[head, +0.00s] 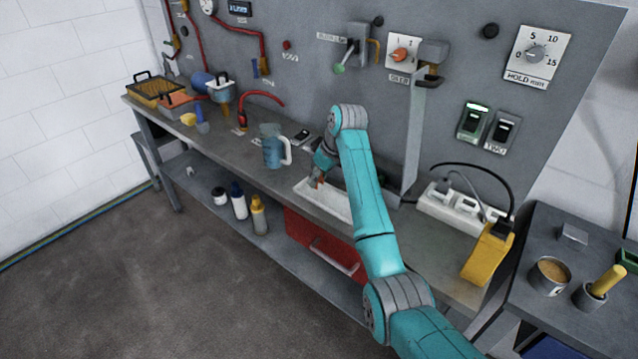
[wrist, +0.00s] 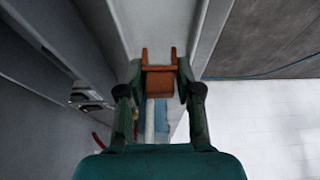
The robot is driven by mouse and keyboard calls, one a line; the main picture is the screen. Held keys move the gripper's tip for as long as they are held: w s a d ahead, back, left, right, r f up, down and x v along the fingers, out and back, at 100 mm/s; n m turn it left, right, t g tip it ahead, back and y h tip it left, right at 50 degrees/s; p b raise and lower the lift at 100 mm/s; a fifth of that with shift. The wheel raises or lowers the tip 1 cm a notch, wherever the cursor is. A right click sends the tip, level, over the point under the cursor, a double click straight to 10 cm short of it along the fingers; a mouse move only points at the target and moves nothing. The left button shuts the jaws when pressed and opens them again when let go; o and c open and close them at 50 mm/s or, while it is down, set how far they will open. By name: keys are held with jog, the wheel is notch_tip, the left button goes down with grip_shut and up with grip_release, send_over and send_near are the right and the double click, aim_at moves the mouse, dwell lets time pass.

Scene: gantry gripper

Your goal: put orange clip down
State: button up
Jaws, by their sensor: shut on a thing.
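My gripper (wrist: 160,82) is shut on the orange clip (wrist: 160,84), which sits between its two fingers in the wrist view. The clip has two prongs pointing away from the gripper. In the head view my gripper (head: 318,178) is over the left end of a white tray (head: 335,208) on the workbench, with a small bit of orange at its tip. I cannot tell whether the clip touches the tray.
A blue measuring jug (head: 272,150) stands on the bench left of my gripper. A white power strip (head: 450,208) and a yellow device (head: 487,255) are at the right. Behind is a grey panel (head: 310,85). A red drawer (head: 322,245) is below the bench top.

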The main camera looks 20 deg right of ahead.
jog(key=shift+f, duration=1.15)
jog(key=shift+f, duration=0.1)
jog(key=o, duration=0.8)
jog(key=shift+o, duration=0.2)
jog(key=v, duration=1.2)
jog(key=shift+a, duration=0.1)
